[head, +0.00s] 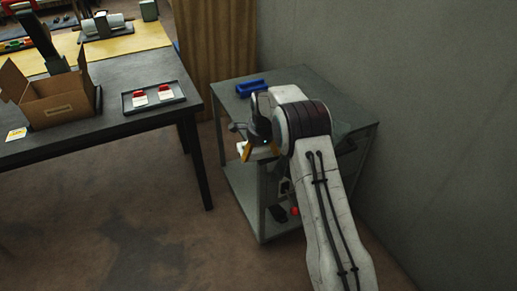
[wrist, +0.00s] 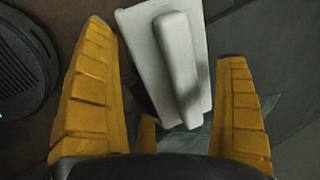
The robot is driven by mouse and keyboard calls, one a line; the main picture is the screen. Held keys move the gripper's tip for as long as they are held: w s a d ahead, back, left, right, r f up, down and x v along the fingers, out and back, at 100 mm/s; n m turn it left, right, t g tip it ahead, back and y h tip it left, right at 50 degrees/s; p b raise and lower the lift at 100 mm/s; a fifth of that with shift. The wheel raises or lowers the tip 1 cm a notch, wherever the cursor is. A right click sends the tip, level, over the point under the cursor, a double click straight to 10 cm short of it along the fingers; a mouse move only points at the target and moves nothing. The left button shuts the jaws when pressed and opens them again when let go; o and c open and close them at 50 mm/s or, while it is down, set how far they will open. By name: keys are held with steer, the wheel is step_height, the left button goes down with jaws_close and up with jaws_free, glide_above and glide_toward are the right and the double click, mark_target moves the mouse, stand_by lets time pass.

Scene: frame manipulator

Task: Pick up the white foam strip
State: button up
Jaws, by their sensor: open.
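My gripper (head: 258,151) is over the left side of a grey metal cart. In the wrist view its yellow fingers (wrist: 165,45) stand wide apart. A long white block with rounded ends, which looks like the white foam strip (wrist: 179,72), shows between and beyond them. It lies lengthwise on a wider white piece (wrist: 144,52). I see no finger closed on the strip; whether any finger touches it I cannot tell. In the head view only a small bit of white shows by the fingers, and my arm hides much of the cart.
The cart (head: 228,92) has a blue object (head: 252,86) at its back and a lower shelf. A dark table (head: 140,68) at left bears an open cardboard box (head: 62,102) and a black tray (head: 128,105). A grey wall (head: 430,100) stands close at right.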

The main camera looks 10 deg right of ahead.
steer(key=shift+r, duration=0.1)
steer(key=shift+r, duration=0.6)
steer(key=v, duration=1)
steer(key=shift+s+r, duration=0.25)
steer(key=shift+r, duration=0.05)
steer(key=shift+c, duration=0.3)
